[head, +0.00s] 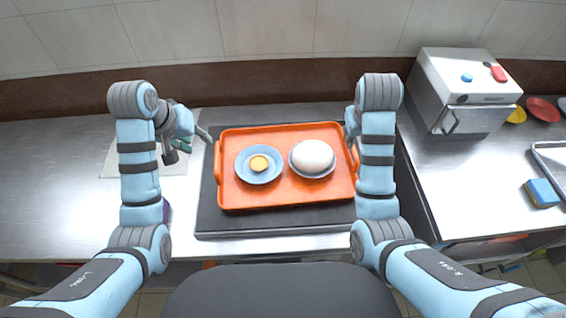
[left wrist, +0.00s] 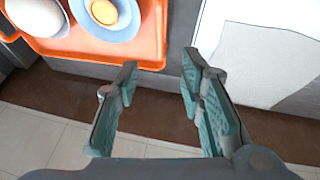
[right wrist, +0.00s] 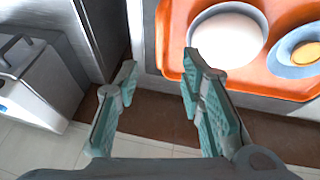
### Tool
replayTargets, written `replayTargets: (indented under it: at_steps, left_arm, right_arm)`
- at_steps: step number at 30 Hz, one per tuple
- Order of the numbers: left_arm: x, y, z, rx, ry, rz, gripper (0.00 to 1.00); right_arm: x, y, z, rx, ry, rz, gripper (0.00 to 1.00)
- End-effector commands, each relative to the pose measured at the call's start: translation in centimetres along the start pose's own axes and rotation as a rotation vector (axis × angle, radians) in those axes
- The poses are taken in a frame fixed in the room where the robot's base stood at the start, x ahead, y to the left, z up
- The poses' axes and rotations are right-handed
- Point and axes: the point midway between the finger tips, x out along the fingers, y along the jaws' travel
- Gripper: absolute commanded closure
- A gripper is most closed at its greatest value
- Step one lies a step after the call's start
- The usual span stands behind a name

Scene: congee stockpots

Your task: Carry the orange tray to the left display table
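The orange tray (head: 285,195) lies flat on a dark mat on the counter, with a handle at each short side. It holds a blue saucer with a yellow-centred item (head: 259,164) and a bowl with a white rounded top (head: 312,157). My left gripper (head: 203,138) is just left of the tray; its open, empty fingers (left wrist: 158,78) show in the left wrist view. My right gripper is largely hidden behind my arm at the tray's right side in the head view. In the right wrist view its fingers (right wrist: 160,78) are open and empty, with the tray's edge between them in the picture.
A dark mat (head: 270,223) lies under the tray. A pale sheet (head: 135,163) lies on the steel counter to the left. A metal box (head: 465,95) stands back right, near small plates (head: 542,109) and a blue-yellow sponge (head: 541,193). A wall runs behind. The left counter is mostly clear.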

Motion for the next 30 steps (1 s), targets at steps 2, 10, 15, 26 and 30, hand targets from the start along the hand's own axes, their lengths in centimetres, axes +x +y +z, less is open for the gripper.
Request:
replayTargets:
  at_steps: [2,10,15,26,30]
  left_arm:
    - [0.0,0.0,0.0,-0.001,-0.001,0.0,0.64]
    - [0.5,0.0,0.0,0.0,-0.001,0.0,0.64]
    - [2.6,0.0,0.1,0.0,-0.003,0.0,0.64]
    - [9.8,0.0,0.0,0.0,-0.002,0.0,0.64]
    - [12.2,0.0,0.1,0.001,-0.002,0.0,0.64]
  right_arm:
    - [0.0,0.0,-0.1,-0.001,-0.001,0.0,0.64]
    - [0.5,0.1,0.0,0.001,0.0,0.002,0.64]
    - [2.6,0.1,0.1,0.0,-0.002,0.002,0.64]
    - [9.8,0.1,0.0,0.001,-0.001,0.001,0.64]
    - [12.2,0.1,0.1,0.0,-0.002,0.002,0.64]
